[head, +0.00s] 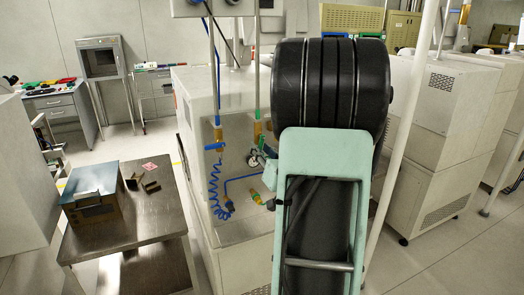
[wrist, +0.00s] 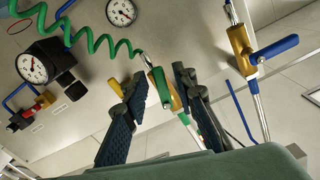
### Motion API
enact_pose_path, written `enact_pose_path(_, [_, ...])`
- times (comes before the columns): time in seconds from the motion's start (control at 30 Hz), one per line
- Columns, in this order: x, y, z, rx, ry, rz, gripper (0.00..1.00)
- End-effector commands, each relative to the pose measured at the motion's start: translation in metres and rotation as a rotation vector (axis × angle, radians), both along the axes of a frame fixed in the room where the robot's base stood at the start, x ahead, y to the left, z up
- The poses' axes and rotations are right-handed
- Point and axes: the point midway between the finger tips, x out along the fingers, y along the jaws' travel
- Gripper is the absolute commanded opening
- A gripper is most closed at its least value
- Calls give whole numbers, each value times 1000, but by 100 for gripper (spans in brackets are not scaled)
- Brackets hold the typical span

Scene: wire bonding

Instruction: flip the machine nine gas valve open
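In the wrist view, my gripper (wrist: 160,82) is open, with its two dark fingers apart. A brass valve (wrist: 173,96) with green and yellow parts shows between the fingers, joined to a green coiled hose (wrist: 98,42). I cannot tell whether the fingers touch it. A second brass valve (wrist: 242,48) with a blue lever (wrist: 276,48) stands to the right, outside the fingers. In the head view, the blue-lever valve (head: 218,136) and the green-line valve (head: 258,130) are on the machine's side (head: 235,185). My arm hides most of my gripper there. No machine number is readable.
Black-rimmed gauges (wrist: 33,68) and a red-and-black regulator (wrist: 24,117) sit left of the fingers. In the head view, a blue coiled hose (head: 214,190) hangs on the machine. A metal table (head: 125,228) with a box (head: 92,195) stands left.

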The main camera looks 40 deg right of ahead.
Motion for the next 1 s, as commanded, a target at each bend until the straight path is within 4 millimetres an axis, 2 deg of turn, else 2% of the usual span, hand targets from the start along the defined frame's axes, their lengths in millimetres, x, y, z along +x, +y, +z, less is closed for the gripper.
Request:
enact_pose_path(0.03, [0,0,0,0,0,0,18])
enact_pose_path(0.2, [0,0,0,0,0,0,0])
enact_pose_path(0.47, [0,0,-1,-15,2,1,0])
enact_pose_path(0.8, [-2,-7,-5,-216,47,1,0])
enact_pose_path(1.0, [-2,-9,-2,-270,65,1,0])
